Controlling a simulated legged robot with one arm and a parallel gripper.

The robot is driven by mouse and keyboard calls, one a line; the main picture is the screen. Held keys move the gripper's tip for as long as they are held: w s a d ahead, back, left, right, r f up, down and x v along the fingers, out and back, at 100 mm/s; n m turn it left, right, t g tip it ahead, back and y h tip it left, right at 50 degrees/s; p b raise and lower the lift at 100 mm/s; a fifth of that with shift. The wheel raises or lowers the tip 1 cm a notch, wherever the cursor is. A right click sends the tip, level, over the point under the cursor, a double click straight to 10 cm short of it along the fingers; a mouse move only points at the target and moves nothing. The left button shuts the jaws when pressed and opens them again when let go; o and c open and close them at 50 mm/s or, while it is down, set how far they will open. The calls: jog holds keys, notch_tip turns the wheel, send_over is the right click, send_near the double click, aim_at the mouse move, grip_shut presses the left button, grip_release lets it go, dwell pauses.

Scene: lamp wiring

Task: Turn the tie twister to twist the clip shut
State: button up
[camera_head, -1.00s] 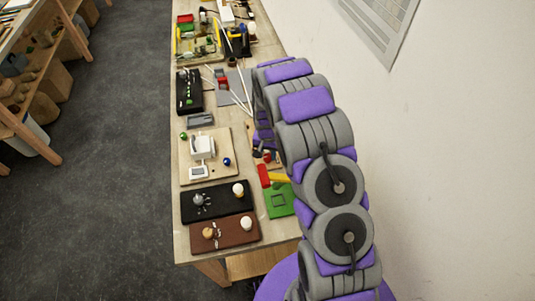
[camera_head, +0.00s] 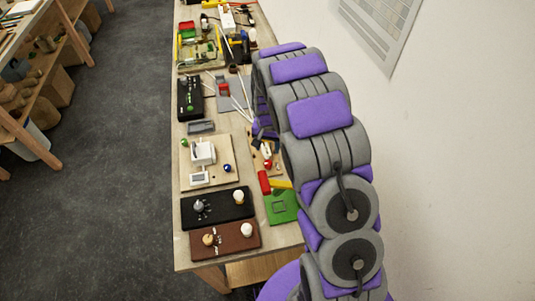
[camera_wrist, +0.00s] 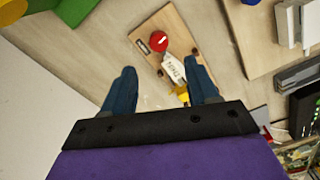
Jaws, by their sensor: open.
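A small wooden board (camera_wrist: 165,45) lies on the bench, seen ahead of my gripper in the wrist view. On it are a round red knob (camera_wrist: 158,41), a white lettered body (camera_wrist: 173,68) and a yellow piece (camera_wrist: 183,93); together they look like the tie twister. In the head view the white body (camera_head: 266,150) and red knob (camera_head: 267,164) show just beside my arm. My gripper (camera_wrist: 162,68) is open and empty, its two blue fingers apart above the board. I cannot tell height or contact. I cannot make out the clip clearly.
In the head view, a board with a white device (camera_head: 203,152), a black board (camera_head: 217,206), a brown board (camera_head: 225,240), a green plate (camera_head: 281,207) and a red block (camera_head: 264,182) stand close by. The wall is right of my arm.

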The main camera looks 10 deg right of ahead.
notch_tip(320, 180, up, 8)
jog(key=shift+f, duration=0.1)
dwell(0.4)
jog(key=s+r+n+b, duration=0.1)
jog(key=s+r, duration=0.2)
jog(key=s, duration=0.2)
jog(key=s+r+b, duration=0.1)
jog(key=s+r, duration=0.2)
jog(key=s, duration=0.3)
jog(key=s+r+n+g+b, duration=0.1)
jog(key=s+n+b, duration=0.3)
jog(key=s, duration=2.4)
jog(key=shift+s+g+b, duration=0.2)
jog(key=shift+g+b, duration=0.2)
jog(key=shift+b, duration=0.15)
jog(key=shift+d, duration=0.1)
